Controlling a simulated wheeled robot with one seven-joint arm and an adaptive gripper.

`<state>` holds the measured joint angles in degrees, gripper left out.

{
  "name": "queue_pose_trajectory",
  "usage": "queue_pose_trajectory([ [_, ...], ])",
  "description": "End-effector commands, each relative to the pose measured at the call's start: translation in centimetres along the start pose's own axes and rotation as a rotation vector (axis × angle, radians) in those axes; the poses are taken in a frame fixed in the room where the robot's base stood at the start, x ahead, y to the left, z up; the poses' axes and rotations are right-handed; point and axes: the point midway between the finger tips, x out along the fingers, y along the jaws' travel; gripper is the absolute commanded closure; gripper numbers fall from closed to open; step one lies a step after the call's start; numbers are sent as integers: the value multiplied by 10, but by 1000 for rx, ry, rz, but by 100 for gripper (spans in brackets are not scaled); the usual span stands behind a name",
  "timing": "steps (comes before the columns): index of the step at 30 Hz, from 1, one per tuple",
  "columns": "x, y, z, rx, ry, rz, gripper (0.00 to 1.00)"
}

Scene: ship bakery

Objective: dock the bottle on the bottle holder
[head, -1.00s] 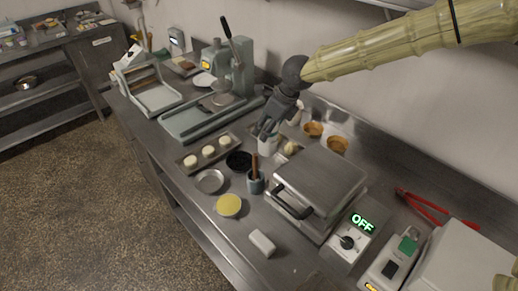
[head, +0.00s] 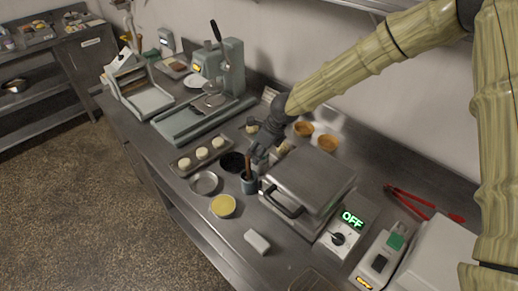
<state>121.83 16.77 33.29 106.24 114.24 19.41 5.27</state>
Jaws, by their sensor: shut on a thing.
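My gripper (head: 261,152) points down over the middle of the counter, between the waffle-iron-like press and the tray of pale rounds. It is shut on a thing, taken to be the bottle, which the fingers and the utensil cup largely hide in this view. A dark round open piece (head: 233,162), possibly the bottle holder, sits on the counter just left of the gripper. I cannot tell whether the bottle touches anything.
A grey cup (head: 249,184) with a brown-handled tool stands in front of the gripper. The hinged metal press (head: 308,182) is close on the right. A tray (head: 185,168) of pale rounds, a metal bowl (head: 204,183) and a yellow dish (head: 223,206) lie left and front.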

Motion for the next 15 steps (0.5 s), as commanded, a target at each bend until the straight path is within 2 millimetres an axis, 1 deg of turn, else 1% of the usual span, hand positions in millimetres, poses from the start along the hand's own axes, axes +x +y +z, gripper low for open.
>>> queue_pose_trajectory([
  [9, 1, 0, 0, 0, -2, -1, 89],
  [10, 2, 0, -1, 0, 0, 0, 39],
  [13, 1, 0, 0, 0, 0, 0, 21],
  [15, 1, 0, 0, 0, 0, 0, 21],
])
